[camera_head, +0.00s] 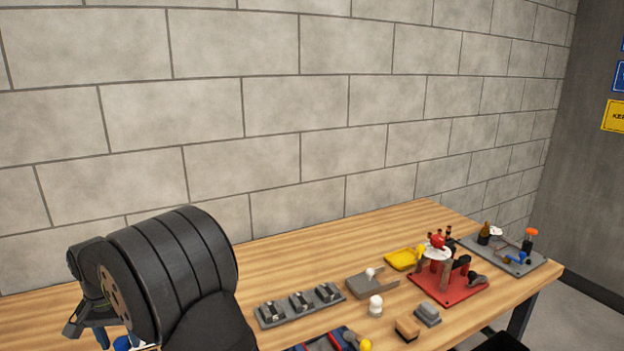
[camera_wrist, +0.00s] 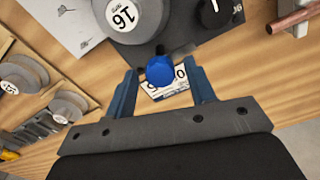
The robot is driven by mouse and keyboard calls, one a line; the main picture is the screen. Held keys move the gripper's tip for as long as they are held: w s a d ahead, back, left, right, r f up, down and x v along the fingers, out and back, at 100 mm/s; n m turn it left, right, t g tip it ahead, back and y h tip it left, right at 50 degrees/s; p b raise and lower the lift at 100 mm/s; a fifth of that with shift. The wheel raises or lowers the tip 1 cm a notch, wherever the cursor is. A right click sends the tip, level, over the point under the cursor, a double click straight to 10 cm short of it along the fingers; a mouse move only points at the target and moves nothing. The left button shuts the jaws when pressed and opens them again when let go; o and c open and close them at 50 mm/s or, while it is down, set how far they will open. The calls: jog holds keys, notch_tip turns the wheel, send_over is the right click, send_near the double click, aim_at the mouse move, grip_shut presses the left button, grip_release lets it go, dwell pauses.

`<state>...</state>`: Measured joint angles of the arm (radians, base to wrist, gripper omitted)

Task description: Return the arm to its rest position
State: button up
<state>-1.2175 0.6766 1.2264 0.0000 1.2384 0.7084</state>
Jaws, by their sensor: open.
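My gripper (camera_wrist: 162,77) is open in the wrist view, its two blue fingers spread apart. A round blue knob (camera_wrist: 160,70) appears between the fingertips, with a gap on each side; I cannot tell how far below the fingers it lies. A copper tube (camera_wrist: 291,22) shows at the upper right edge, outside the fingers and partly out of frame. In the head view my black arm rises at the lower left, and its gripper (camera_head: 88,334) points down over the table's left part.
In the wrist view, a grey disc marked 16 (camera_wrist: 137,18) sits beyond the knob, and several grey round pieces (camera_wrist: 25,75) lie at left. In the head view, the wooden table (camera_head: 300,250) holds grey blocks (camera_head: 300,303), a red fixture (camera_head: 447,285) and a grey board (camera_head: 505,255); a block wall (camera_head: 300,130) stands behind.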

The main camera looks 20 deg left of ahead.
notch_tip(320, 180, up, 18)
jog(key=f, duration=0.1)
notch_tip(320, 180, down, 17)
jog(key=shift+f, duration=0.1)
jog(key=n, duration=0.8)
jog(key=shift+n, duration=0.4)
jog(key=n, duration=0.3)
jog(key=shift+w+n, duration=0.1)
jog(key=shift+n, duration=2.5)
